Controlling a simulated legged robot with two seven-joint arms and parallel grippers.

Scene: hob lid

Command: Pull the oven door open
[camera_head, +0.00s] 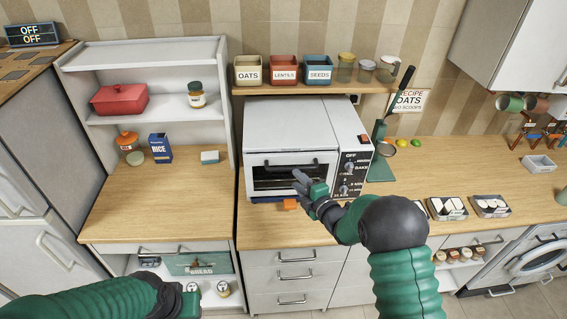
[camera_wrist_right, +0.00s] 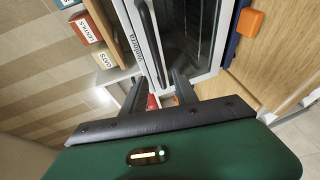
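The white oven (camera_head: 292,125) stands on the wooden counter with its door (camera_head: 268,184) shut. A dark bar handle (camera_head: 270,165) runs across the top of the door, above a dark window. My right gripper (camera_head: 299,180) is in front of the door's right half. In the right wrist view, its two dark fingers (camera_wrist_right: 158,92) are apart. The handle (camera_wrist_right: 150,40) reaches toward the gap between them; I cannot tell whether they touch it. My left gripper (camera_head: 190,303) is low at the bottom left, and its fingers are not clear.
The oven's control panel (camera_head: 352,165) is to the right of the door. An orange block (camera_head: 290,204) lies on the counter below the door. A shelf with labelled tins (camera_head: 284,70) hangs above the oven. Seasoning trays (camera_head: 447,208) stand further right. The counter at left is mostly clear.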

